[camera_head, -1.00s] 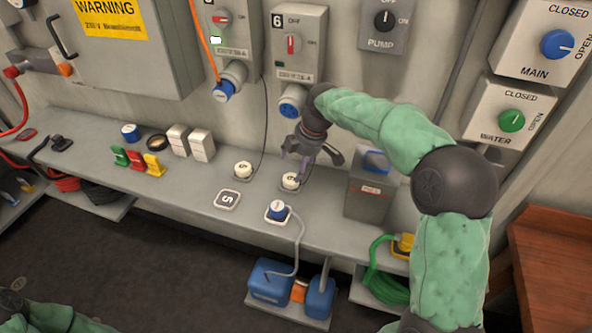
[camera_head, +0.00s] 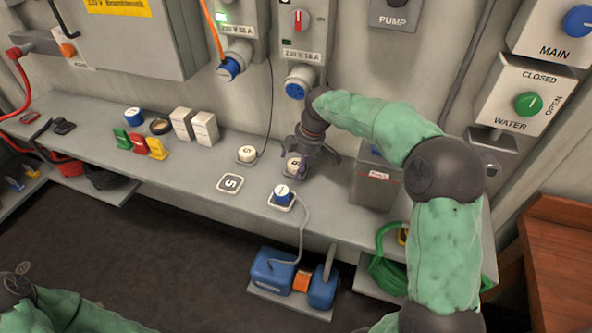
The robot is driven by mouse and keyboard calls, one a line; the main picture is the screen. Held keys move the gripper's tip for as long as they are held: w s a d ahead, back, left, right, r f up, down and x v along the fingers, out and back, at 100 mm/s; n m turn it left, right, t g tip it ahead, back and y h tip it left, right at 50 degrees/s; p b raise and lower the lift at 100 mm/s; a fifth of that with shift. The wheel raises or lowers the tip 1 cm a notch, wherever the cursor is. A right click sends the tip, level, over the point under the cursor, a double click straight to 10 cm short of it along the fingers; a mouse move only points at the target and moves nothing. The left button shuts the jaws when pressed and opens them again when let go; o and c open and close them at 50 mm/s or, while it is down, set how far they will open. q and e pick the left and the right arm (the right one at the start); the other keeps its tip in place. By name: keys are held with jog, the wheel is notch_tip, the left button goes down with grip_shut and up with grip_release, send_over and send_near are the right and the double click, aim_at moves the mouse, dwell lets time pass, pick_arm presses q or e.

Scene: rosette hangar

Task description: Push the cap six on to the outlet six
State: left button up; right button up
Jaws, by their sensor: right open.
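Cap six (camera_head: 293,164) is a round white cap with a dark number, sitting upright on the grey bench shelf. My right gripper (camera_head: 300,168) is open and low over the cap, its fingers spread close beside it and partly hiding it. I cannot tell whether they touch it. Outlet six (camera_head: 295,88) is the blue round socket facing out and down under the right grey switch box on the wall, above and behind the gripper. Nothing visibly covers it. My left gripper is out of view; only part of the left arm shows at the bottom left.
A similar white cap (camera_head: 246,154) stands to the left, with a flat pad marked 5 (camera_head: 230,183) in front. A grey box (camera_head: 374,186) stands close right of the gripper.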

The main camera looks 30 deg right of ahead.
jog(key=shift+w+f, duration=0.1)
jog(key=shift+f, duration=0.3)
jog(key=c, duration=1.1)
jog(key=shift+c, duration=0.3)
jog(key=shift+a+r, duration=0.1)
jog(key=shift+r, duration=0.1)
jog(key=s+a+r+p, duration=0.1)
jog(key=s+a+r, duration=0.1)
jog(key=a, duration=0.1)
jog(key=s+a+r+p, duration=0.2)
jog(key=s+a, duration=0.1)
jog(key=s+a+r+p, duration=0.2)
jog(key=s+a+r, duration=0.1)
jog(key=shift+s+a+r, duration=0.1)
jog(key=shift+a, duration=0.2)
jog(key=shift+s+a+r+p, duration=0.25)
jog(key=shift+s+a+p, duration=0.05)
jog(key=shift+s+a, duration=0.2)
